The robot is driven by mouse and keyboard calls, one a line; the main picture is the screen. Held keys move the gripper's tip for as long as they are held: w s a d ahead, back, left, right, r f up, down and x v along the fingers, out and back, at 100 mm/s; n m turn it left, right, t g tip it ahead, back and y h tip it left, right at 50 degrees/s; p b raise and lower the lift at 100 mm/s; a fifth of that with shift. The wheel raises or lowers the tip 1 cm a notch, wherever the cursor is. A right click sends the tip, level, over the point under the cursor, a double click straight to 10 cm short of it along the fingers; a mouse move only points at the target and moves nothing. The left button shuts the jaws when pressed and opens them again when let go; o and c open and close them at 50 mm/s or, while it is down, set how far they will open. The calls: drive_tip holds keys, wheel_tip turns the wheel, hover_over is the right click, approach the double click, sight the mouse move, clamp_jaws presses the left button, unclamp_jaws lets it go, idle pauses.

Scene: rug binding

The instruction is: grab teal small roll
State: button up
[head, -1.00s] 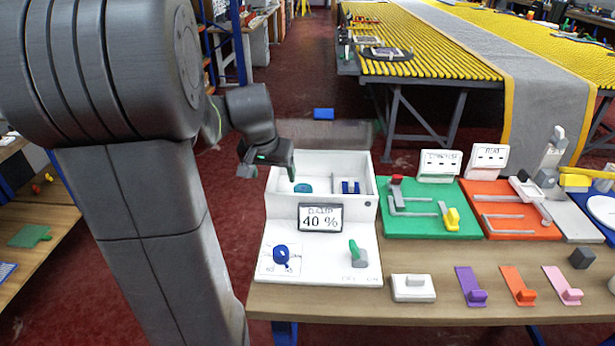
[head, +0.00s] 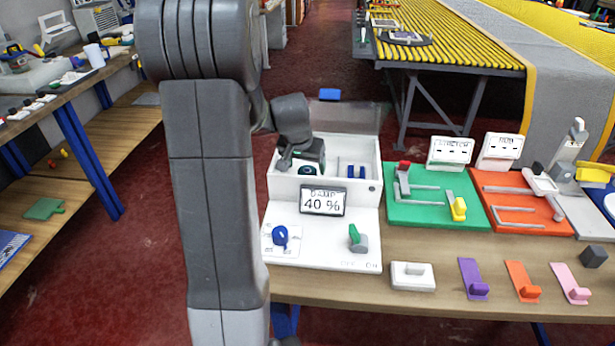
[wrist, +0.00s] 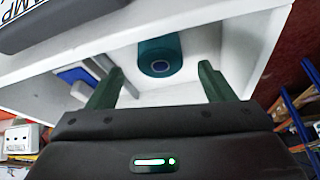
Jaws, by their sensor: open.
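The teal small roll (wrist: 160,57) lies inside the white box, and the wrist view shows it a little ahead of and between my fingertips. In the head view the teal roll (head: 307,170) shows partly below my gripper. My gripper (head: 303,166) is over the left part of the box. In the wrist view my gripper (wrist: 160,82) has its two green fingers spread wide, with nothing between them. The white box (head: 330,187) has an open top and a display reading 40 %.
A blue and white item (head: 351,171) sits in the box to the right of the roll. The box walls stand close around my gripper. A green board (head: 430,212) with a yellow lever stands to the right. A white switch block (head: 412,276) lies in front.

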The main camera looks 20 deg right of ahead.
sight(307, 170)
drive_tip(key=shift+x, duration=2.2)
drive_tip(key=c, duration=1.1)
drive_tip(key=shift+o, duration=0.2)
drive_tip(key=shift+r, duration=0.15)
wheel_tip(307, 170, up, 2)
drive_tip(key=shift+r, duration=0.15)
drive_tip(key=shift+s+a+h+b, duration=0.2)
drive_tip(key=shift+h+b, duration=0.1)
drive_tip(key=shift+b, duration=0.4)
drive_tip(key=t+b, duration=0.1)
drive_tip(key=b, duration=0.1)
drive_tip(key=t+h+b, duration=0.1)
drive_tip(key=b, duration=0.2)
drive_tip(key=shift+s+a, duration=0.2)
drive_tip(key=shift+s, duration=0.05)
